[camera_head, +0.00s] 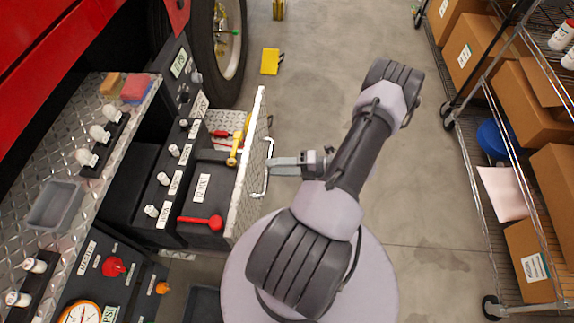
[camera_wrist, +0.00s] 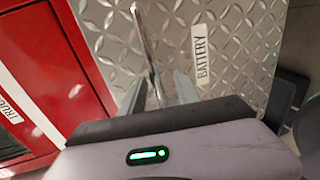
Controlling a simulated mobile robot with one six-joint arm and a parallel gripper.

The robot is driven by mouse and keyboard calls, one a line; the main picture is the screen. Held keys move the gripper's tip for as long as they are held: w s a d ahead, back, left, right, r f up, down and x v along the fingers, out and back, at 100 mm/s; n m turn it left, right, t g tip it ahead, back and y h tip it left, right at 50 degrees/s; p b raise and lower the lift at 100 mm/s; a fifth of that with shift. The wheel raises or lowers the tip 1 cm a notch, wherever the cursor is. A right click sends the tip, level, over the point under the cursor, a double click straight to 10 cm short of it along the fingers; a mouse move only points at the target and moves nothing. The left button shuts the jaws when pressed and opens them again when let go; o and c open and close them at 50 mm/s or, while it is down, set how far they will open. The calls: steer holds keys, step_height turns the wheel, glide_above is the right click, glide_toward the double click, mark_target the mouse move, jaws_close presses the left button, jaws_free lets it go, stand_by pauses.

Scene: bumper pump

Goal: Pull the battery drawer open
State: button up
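The battery drawer's diamond-plate front (camera_head: 247,185) stands on edge at the centre-left of the head view. In the wrist view its front (camera_wrist: 234,50) fills the upper middle and carries a BATTERY label (camera_wrist: 203,54). A chrome bar handle (camera_head: 268,150) runs along the front. It also shows upright in the wrist view (camera_wrist: 143,40). My gripper (camera_head: 275,162) is at the handle. In the wrist view my gripper (camera_wrist: 160,90) is open, with one finger on each side of the bar and gaps visible. Its lower end is hidden by the gripper body.
A wire shelf (camera_head: 490,110) with cardboard boxes stands on the right. A wheel (camera_head: 222,45) and a yellow block (camera_head: 270,61) are at the back. The bumper's control panel (camera_head: 110,265) lies left. Clear floor (camera_head: 330,50) lies between.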

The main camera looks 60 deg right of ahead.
steer(key=p+v, duration=0.2)
steer(key=v, duration=1.5)
steer(key=shift+s+p, duration=0.25)
steer(key=shift+p, duration=0.1)
